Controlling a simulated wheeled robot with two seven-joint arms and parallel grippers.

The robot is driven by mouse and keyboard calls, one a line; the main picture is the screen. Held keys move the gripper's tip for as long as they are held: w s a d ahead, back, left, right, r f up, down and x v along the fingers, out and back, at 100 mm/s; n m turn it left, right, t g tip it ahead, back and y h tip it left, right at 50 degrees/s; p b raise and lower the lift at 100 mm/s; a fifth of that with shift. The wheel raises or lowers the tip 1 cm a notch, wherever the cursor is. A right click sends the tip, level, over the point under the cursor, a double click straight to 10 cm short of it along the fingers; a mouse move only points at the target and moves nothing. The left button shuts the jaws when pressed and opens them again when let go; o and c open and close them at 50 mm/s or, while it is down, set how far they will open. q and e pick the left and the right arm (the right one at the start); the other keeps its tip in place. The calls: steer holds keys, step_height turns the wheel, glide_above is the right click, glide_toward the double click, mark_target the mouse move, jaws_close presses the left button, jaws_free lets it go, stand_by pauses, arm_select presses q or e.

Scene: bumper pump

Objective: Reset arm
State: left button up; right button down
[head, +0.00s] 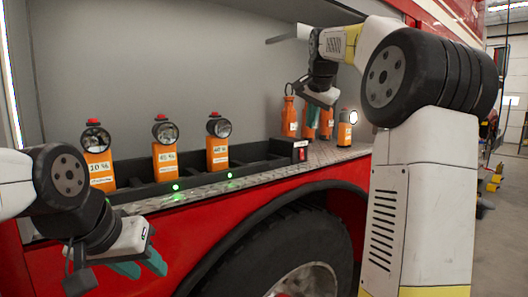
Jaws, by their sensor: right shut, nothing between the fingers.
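My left gripper (144,266) hangs at the lower left, in front of the red truck side and below the shelf edge. Its teal fingers are apart with nothing visible between them. My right gripper (314,112) is over the right end of the shelf, close to the orange items there. Its teal fingers are shut and hold nothing; they partly hide the items behind. Three orange lamps with percent labels stand upright in a black rack (133,168): left (99,165), middle (166,158) and right (218,151). A lit orange lamp (345,130) stands right of my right gripper.
An orange bottle-like item (290,117) and other orange items stand behind my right gripper. A small switch box (300,153) sits at the rack's right end. Green lights glow on the rack's front. The metal shelf edge (262,174) runs above a wheel (285,255).

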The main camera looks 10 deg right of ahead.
steer(key=s+a+f+n+y, duration=0.1)
steer(key=s+a+f+n, duration=0.2)
steer(key=s+f, duration=0.4)
steer(key=s+a+f+n+g+y, duration=0.1)
steer(key=s+a+f+n, duration=0.3)
steer(key=s, duration=1.1)
steer(key=s+a+f+n+y, duration=0.1)
steer(key=s+a+f+n, duration=0.2)
steer(key=s+f, duration=0.8)
steer(key=shift+a+g, duration=0.3)
steer(key=shift+a, duration=0.85)
steer(key=shift+s, duration=0.1)
